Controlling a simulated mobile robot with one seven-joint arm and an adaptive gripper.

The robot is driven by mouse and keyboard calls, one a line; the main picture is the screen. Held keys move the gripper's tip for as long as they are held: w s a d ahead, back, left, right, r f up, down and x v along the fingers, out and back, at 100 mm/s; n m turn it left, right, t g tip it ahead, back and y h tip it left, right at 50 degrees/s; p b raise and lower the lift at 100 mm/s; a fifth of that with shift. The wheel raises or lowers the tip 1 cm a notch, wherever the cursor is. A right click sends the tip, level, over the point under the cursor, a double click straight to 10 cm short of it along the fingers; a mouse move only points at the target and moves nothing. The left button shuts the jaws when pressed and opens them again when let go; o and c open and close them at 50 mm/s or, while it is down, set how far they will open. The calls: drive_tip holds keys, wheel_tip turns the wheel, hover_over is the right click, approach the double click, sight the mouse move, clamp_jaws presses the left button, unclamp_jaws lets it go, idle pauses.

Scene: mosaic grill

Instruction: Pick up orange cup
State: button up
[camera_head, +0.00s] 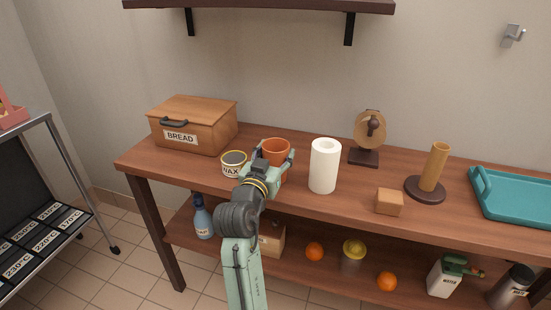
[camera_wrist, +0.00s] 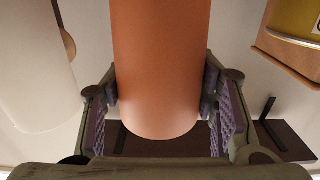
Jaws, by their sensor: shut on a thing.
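The orange cup (camera_head: 276,148) is at the table's back left, between the wax tin and the white roll. My gripper (camera_head: 273,161) is shut on it, with a finger on either side. In the wrist view the orange cup (camera_wrist: 160,60) fills the middle, and the pads of my gripper (camera_wrist: 160,92) press on its left and right sides. The cup's base is hidden in the head view, so I cannot tell whether it touches the table.
The wax tin (camera_head: 234,163) stands close left of the cup, the white roll (camera_head: 324,166) close right. The bread box (camera_head: 195,125) is further left. A small wooden block (camera_head: 389,202), a brown holder (camera_head: 433,175) and a teal tray (camera_head: 515,196) are right. A wall shelf (camera_head: 260,5) is above.

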drive_tip(key=shift+r, duration=0.45)
wheel_tip(320, 180, up, 2)
drive_tip(key=shift+r, duration=0.1)
drive_tip(key=s+b, duration=0.7)
drive_tip(key=s, duration=0.4)
drive_tip(key=shift+s+a+r, duration=0.15)
drive_tip(key=shift+a+r, duration=0.05)
drive_tip(key=shift+r, duration=0.1)
